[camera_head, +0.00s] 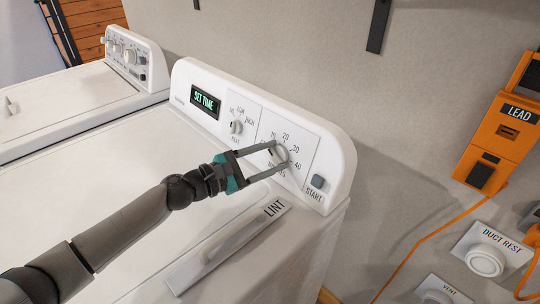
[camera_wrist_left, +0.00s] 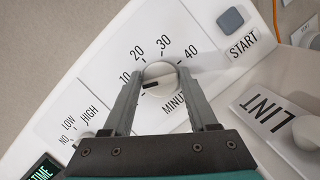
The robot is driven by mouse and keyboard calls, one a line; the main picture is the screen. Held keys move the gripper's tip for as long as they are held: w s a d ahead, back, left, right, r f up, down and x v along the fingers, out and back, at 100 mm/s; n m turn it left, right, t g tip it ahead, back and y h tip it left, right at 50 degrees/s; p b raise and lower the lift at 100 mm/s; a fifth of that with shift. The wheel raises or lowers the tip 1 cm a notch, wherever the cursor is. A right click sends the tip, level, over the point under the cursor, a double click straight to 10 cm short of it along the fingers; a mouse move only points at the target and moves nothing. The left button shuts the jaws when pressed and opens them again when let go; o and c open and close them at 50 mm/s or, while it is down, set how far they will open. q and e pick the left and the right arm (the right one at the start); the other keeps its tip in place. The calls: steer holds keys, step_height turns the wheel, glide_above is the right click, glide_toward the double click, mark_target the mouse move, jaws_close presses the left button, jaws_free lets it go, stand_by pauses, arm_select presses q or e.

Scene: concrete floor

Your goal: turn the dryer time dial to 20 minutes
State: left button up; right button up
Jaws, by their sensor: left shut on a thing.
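The dryer time dial (camera_head: 281,154) is a round white knob on the dryer's control panel, ringed by the numbers 10, 20, 30 and 40 over the word MINUTES. My left gripper (camera_head: 277,158) reaches it from the left, its two grey fingers on opposite sides of the knob, shut on it. In the left wrist view the dial (camera_wrist_left: 162,76) shows between the fingers. Its black mark points left, a little below the 10, away from the 20. Part of the lettering is hidden by a finger. My right gripper is not in view.
The display (camera_head: 205,101) reads SET TIME. A heat knob (camera_head: 236,127) sits left of the dial and a grey START button (camera_head: 317,181) right of it. The LINT cover (camera_head: 225,250) lies below. An orange LEAD box (camera_head: 500,125) hangs on the right wall.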

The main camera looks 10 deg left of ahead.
arm_select(q)
steer(key=m+g, duration=0.1)
steer(key=m, duration=0.3)
steer(key=shift+m+g+h, duration=0.3)
steer(key=shift+g, duration=0.1)
steer(key=m+g, duration=0.1)
steer(key=m, duration=0.2)
steer(key=shift+m, duration=0.4)
steer(key=m+g+y, duration=0.1)
steer(key=m, duration=0.4)
steer(key=shift+y, duration=0.3)
steer(key=o, duration=1.4)
steer(key=p+v, duration=0.1)
steer(key=v, duration=1.4)
steer(key=shift+a+r, duration=0.15)
steer(key=shift+r, duration=0.05)
